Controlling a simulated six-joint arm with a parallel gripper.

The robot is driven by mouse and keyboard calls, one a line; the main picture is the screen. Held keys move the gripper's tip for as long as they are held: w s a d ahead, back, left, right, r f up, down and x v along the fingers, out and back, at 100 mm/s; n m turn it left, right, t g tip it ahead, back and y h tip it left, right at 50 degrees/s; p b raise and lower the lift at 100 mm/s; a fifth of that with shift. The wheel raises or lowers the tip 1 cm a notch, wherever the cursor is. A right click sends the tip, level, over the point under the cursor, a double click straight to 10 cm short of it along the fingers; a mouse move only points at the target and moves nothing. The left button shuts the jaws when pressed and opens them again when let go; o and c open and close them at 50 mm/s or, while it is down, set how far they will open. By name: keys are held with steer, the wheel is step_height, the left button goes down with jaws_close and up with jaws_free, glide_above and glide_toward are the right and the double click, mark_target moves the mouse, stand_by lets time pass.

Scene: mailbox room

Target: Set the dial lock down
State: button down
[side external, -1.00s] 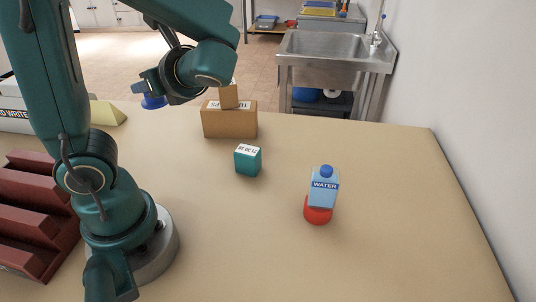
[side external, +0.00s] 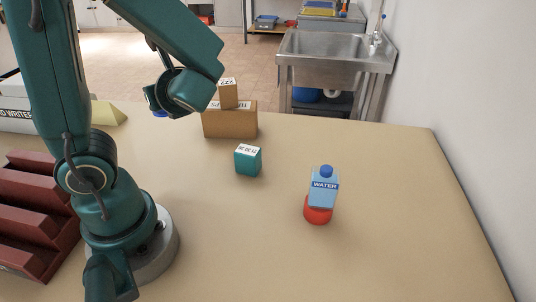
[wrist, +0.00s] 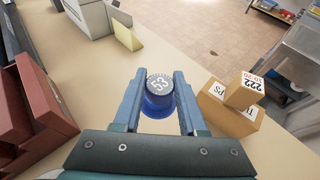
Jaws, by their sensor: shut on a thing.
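The dial lock (wrist: 159,92) is a blue round piece with a grey numbered top face. In the wrist view it sits between the two blue fingers of my gripper (wrist: 158,95), which is shut on it. In the side view only a small blue bit of the dial lock (side external: 160,114) shows below my wrist, left of the cardboard boxes. The fingers are mostly hidden there behind my wrist. I cannot tell whether the lock touches the table.
A cardboard box (side external: 229,123) with a smaller box (side external: 228,95) on top stands close right of my gripper. A yellow wedge (side external: 108,114) and dark red rack (side external: 35,215) are left.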

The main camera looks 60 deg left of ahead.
mark_target(181, 167)
steer(key=shift+f, duration=7.6)
steer(key=shift+f, duration=0.1)
steer(key=shift+c, duration=2.3)
jaws_free()
